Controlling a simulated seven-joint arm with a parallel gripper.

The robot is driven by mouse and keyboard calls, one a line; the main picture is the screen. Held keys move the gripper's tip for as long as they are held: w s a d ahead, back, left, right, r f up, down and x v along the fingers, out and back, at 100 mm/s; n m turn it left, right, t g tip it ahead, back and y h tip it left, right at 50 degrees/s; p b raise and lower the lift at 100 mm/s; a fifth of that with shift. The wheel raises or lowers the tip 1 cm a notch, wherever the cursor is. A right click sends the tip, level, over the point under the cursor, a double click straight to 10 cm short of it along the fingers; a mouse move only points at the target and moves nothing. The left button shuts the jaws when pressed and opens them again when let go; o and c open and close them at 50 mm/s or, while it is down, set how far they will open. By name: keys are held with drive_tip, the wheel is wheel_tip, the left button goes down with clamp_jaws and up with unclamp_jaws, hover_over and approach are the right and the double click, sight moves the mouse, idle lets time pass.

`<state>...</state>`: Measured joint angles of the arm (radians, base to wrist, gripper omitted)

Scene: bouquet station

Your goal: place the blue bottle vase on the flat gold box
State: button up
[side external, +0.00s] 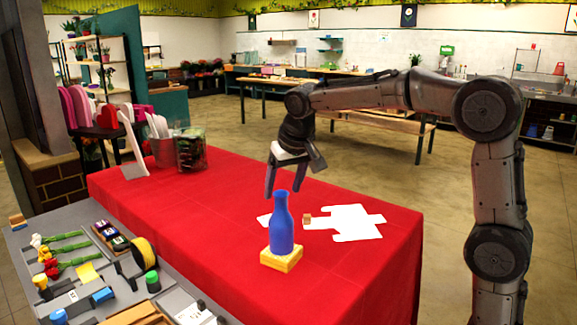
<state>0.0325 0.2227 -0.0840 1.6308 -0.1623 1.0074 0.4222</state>
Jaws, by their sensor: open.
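The blue bottle vase (281,228) stands upright on the flat gold box (281,260), which lies on the red-covered table. The vase's base rests within the box's top, and the box shows at its front and sides. My gripper (293,180) is open and empty, with its fingers pointing down around the height of the vase's neck and above. One finger shows just up and left of the vase's mouth, the other to the right. The gripper appears apart from the vase, but the exact gap in depth is hard to tell.
White flat cut-out shapes (346,222) and a small orange-brown block (307,219) lie behind the vase. A metal bucket (163,152) and a clear box (190,150) stand at the table's far left. A grey bench (60,225) with flowers and tools borders the front left. The table's right front is clear.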

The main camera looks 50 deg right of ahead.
drive_tip(key=v, duration=0.8)
drive_tip(key=s+a+f+n, duration=0.1)
drive_tip(key=s+f, duration=0.3)
drive_tip(key=s, duration=0.5)
drive_tip(key=s+a+f+n+t+y, duration=0.1)
drive_tip(key=s+f, duration=0.3)
drive_tip(key=s, duration=0.5)
drive_tip(key=s+a+f+n, duration=0.1)
drive_tip(key=s+f+n, duration=0.1)
drive_tip(key=s+f, duration=0.3)
drive_tip(key=s, duration=0.4)
drive_tip(key=shift+n+y, duration=0.3)
drive_tip(key=shift+y, duration=0.1)
drive_tip(key=shift+a, duration=0.15)
